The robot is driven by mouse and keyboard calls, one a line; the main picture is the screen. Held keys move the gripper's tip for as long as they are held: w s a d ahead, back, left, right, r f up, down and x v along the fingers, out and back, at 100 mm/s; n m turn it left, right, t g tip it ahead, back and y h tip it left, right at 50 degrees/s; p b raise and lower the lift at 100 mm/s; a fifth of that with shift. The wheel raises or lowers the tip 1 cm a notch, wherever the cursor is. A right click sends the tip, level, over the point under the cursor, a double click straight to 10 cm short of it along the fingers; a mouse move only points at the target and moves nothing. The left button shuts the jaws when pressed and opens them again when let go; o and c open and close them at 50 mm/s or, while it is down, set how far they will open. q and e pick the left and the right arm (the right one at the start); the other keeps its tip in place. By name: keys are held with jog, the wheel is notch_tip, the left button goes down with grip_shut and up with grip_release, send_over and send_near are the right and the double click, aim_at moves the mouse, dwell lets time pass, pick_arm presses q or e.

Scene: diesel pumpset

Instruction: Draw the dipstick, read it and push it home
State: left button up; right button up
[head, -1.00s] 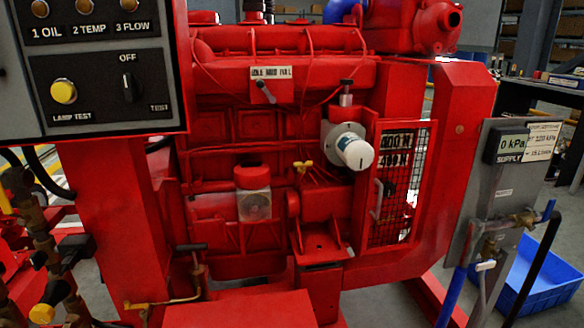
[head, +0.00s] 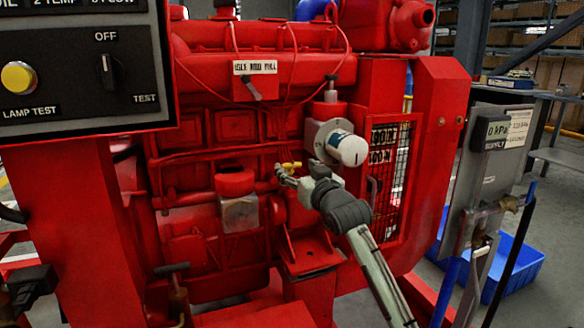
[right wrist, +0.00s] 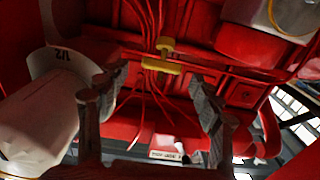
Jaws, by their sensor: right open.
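The yellow dipstick handle (head: 291,166) stands out from the red engine block (head: 185,130), left of the white filter canister. My right gripper (head: 290,178) comes in from the lower right and is just below the handle. In the right wrist view the yellow handle (right wrist: 161,66) lies beyond and between the two open fingertips (right wrist: 158,85), apart from both. The dipstick's shaft is hidden. My left gripper is out of view.
The white canister (head: 347,148) is close by my right gripper, and it also shows in the right wrist view (right wrist: 40,120). A mesh guard (head: 390,180) and grey supply panel (head: 480,150) stand right.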

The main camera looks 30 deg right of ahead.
jog(key=shift+x, duration=1.2)
jog(key=shift+c, duration=0.3)
grip_shut()
